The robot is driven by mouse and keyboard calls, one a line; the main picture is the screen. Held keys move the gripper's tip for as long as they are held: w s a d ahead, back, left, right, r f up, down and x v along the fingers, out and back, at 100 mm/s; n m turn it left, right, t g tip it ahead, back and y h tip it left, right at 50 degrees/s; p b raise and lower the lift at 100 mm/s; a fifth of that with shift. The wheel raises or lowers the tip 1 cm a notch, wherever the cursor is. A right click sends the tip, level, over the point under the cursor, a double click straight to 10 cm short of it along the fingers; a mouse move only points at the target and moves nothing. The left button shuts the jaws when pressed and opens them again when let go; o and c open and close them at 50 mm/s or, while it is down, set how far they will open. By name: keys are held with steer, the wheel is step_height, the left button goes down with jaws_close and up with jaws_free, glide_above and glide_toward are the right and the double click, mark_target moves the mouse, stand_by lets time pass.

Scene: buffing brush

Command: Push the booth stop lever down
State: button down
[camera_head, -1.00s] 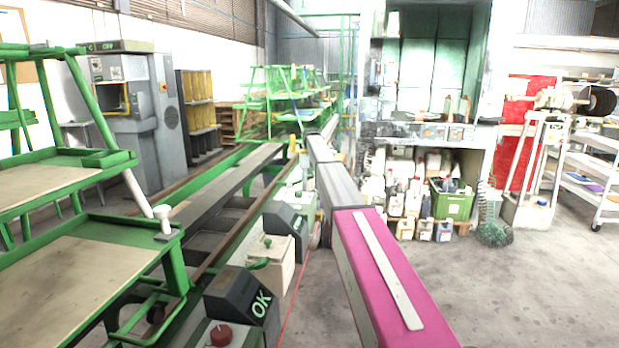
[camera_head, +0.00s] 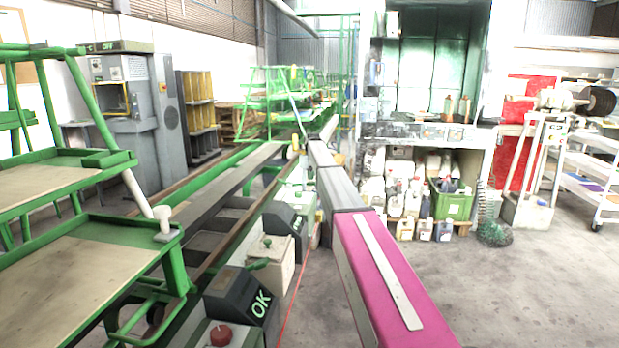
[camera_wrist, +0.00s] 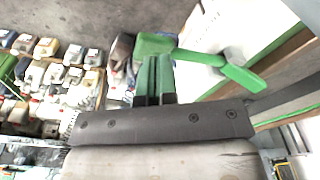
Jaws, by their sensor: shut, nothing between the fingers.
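In the wrist view my gripper (camera_wrist: 154,62) is shut and empty, its two green fingers side by side. A green lever (camera_wrist: 205,58) crosses just beyond the fingertips. Its thick end (camera_wrist: 154,44) overlaps them in the picture; I cannot tell whether they touch. Its other end slants to the right, over a white box (camera_wrist: 198,80). In the head view a green lever (camera_head: 257,264) shows on a cream box (camera_head: 272,255) left of my arm; I cannot tell whether it is the same lever. My gripper is hidden there behind my arm.
A green-framed conveyor (camera_head: 215,215) and an OK console (camera_head: 240,295) stand left of my arm. Several bottles and cans (camera_head: 400,190) stand under the spray booth (camera_head: 425,60). A grey machine (camera_head: 125,110) carries a sign reading OFF.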

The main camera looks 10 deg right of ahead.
steer(key=shift+s, duration=1.15)
steer(key=shift+r, duration=0.2)
step_height(320, 180, up, 8)
steer(key=shift+s+f, duration=0.2)
steer(key=shift+s, duration=0.25)
steer(key=shift+d, duration=0.1)
